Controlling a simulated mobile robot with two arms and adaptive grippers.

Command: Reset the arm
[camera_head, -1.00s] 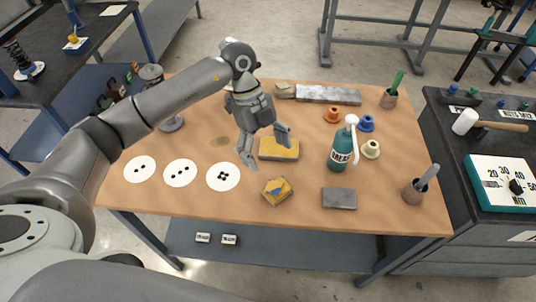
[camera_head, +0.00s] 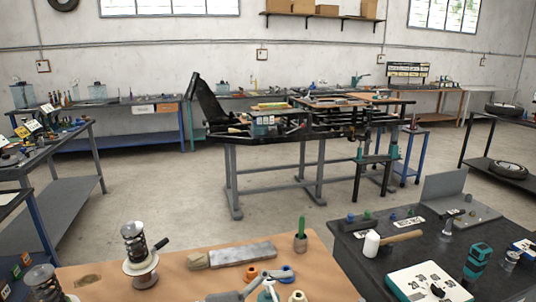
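Neither of my grippers can be made out in the head view. A grey shape (camera_head: 232,296) is cut off at the bottom edge, beside the white bottle nozzle (camera_head: 268,287). It may be part of my arm, but I cannot tell. The brown worktable (camera_head: 200,283) shows only its far part. A spring assembly (camera_head: 140,255) stands upright at its left side, and another (camera_head: 44,283) is partly cut off at the lower left.
A dark bench (camera_head: 350,262) with a mallet (camera_head: 390,240) stands at right. A steel frame stand (camera_head: 270,178) stands beyond open floor.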

